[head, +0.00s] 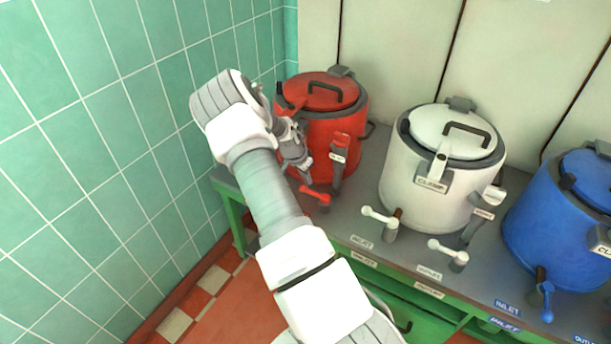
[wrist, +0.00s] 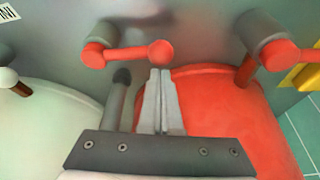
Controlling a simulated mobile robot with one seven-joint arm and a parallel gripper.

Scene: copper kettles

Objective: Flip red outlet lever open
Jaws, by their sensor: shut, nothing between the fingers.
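The red kettle (head: 345,140) stands at the left end of the bench. A red lever (head: 316,194) sits low at its front; its side nearer the white kettle suggests the outlet. In the wrist view this lever (wrist: 127,54) lies sideways, with a round knob at its right end. My gripper (head: 308,180) is shut and empty, pointing down in front of the red kettle. In the wrist view my fingertips (wrist: 160,72) are just below the knob; I cannot tell whether they touch it. A second red lever (wrist: 285,54) shows at the right there; my arm hides it in the head view.
The white kettle (head: 435,180) with its white levers stands to the right, and the blue kettle (head: 560,235) beyond it. A tiled wall (head: 110,130) is close on the left. A grey pipe (wrist: 117,95) stands beside my fingers.

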